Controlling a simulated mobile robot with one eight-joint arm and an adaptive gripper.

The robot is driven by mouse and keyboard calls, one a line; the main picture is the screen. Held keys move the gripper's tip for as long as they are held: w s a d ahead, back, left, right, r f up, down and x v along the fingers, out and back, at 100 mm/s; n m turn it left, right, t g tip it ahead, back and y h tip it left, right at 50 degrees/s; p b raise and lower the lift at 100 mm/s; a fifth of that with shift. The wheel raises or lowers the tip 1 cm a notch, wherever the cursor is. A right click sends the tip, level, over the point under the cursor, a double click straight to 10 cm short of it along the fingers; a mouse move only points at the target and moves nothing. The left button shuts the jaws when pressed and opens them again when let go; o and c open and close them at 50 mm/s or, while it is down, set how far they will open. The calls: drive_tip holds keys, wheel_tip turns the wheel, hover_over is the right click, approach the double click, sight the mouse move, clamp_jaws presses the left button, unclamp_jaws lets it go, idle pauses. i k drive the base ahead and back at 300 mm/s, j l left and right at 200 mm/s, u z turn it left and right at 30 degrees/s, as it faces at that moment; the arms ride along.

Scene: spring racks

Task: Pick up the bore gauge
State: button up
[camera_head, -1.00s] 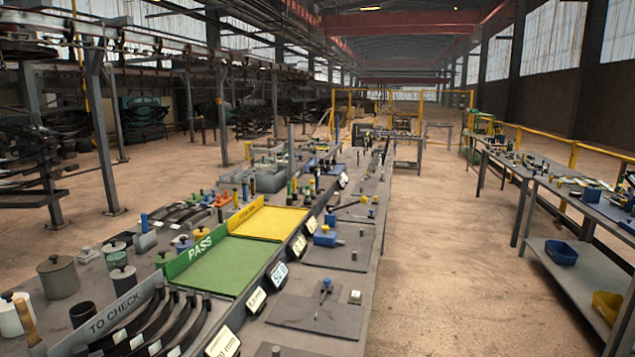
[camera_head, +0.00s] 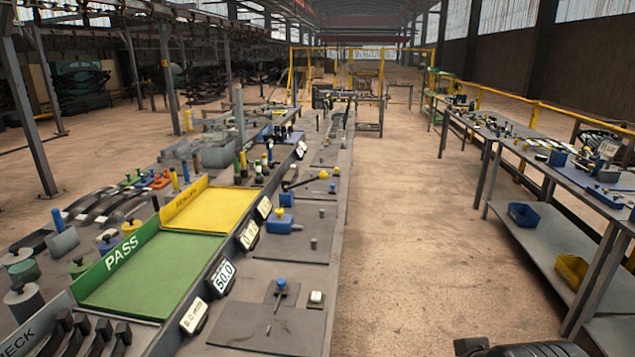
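I cannot tell for sure which tool is the bore gauge. One slim tool with a blue knob (camera_head: 281,285) is on a dark mat at the near end of the long left bench. My gripper's fingers are not in view. Only a dark part, likely of my arm, shows at the bottom edge, right of centre, well apart from the bench.
The long bench (camera_head: 316,247) carries a green PASS tray (camera_head: 150,275), a yellow tray (camera_head: 212,210) and number cards. A right-hand table (camera_head: 560,180) holds tools, with a blue bin (camera_head: 523,215) and a yellow bin (camera_head: 572,270) on its lower shelf. The aisle floor between is clear.

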sight(269, 143)
drive_tip(key=i+z, duration=0.2)
drive_tip(key=i, duration=2)
drive_tip(key=i+l+u, duration=0.15)
drive_tip(key=i+u, duration=0.3)
drive_tip(key=i, duration=0.15)
drive_tip(key=i+l+u, duration=0.3)
drive_tip(key=i+u, duration=0.15)
drive_tip(key=i+l+u, duration=0.9)
drive_tip(key=l, duration=0.4)
drive_tip(key=i+j, duration=0.05)
